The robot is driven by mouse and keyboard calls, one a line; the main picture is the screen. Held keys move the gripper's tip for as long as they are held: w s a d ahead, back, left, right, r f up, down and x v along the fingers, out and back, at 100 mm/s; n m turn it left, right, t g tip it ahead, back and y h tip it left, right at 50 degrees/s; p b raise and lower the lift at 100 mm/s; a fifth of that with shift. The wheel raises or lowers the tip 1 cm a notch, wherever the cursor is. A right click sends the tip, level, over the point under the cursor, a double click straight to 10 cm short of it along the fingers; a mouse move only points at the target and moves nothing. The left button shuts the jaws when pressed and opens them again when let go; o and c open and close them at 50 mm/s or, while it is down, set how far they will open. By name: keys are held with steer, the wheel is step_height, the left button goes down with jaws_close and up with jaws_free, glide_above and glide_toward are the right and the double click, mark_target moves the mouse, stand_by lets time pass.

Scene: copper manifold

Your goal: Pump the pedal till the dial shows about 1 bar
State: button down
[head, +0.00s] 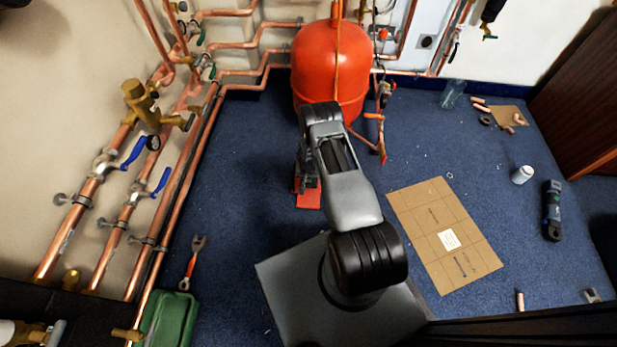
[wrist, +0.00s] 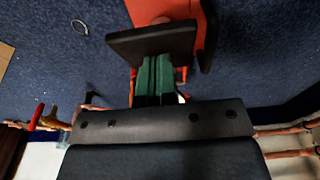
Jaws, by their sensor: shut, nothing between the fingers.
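A red-orange foot pump (head: 308,198) sits on the blue carpet in front of the red tank, mostly hidden by my arm in the head view. In the wrist view, its orange body (wrist: 207,25) and a dark plate that looks like the pedal (wrist: 150,43) are at the top. My gripper (wrist: 154,62) has its green fingers shut together, with nothing between them. The fingertips meet the dark plate in the picture; whether they press on it I cannot tell.
The red tank (head: 330,72) stands behind my arm. Copper pipes (head: 90,190) with blue-handled valves run along the left. A cardboard sheet (head: 440,235) lies right of my arm. A wrench (head: 193,262) and a green box (head: 168,320) are at lower left. Carpet between is clear.

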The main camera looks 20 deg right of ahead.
mark_target(309, 186)
steer(key=f+b, duration=0.1)
steer(key=f, duration=0.1)
steer(key=s+f+b, duration=0.1)
steer(key=f+b, duration=0.1)
steer(key=f, duration=0.1)
steer(key=s+f+b, duration=0.1)
steer(key=f+b, duration=0.1)
steer(key=shift+s+a+f, duration=0.2)
steer(key=shift+s+a, duration=0.05)
steer(key=shift+a, duration=0.05)
steer(key=shift+a+f, duration=0.2)
steer(key=shift+f, duration=0.1)
steer(key=shift+s, duration=0.1)
steer(key=shift+r, duration=0.15)
step_height(309, 186, up, 5)
steer(key=p, duration=0.3)
steer(key=shift+s+a+r, duration=0.1)
steer(key=shift+s+r, duration=0.05)
steer(key=shift+r, duration=0.05)
steer(key=s+a+r+b, duration=0.1)
steer(key=s+a+r, duration=0.1)
steer(key=s+r, duration=0.2)
steer(key=shift+a+r+b, duration=0.2)
steer(key=shift+r+b, duration=0.15)
steer(key=shift+r, duration=1.25)
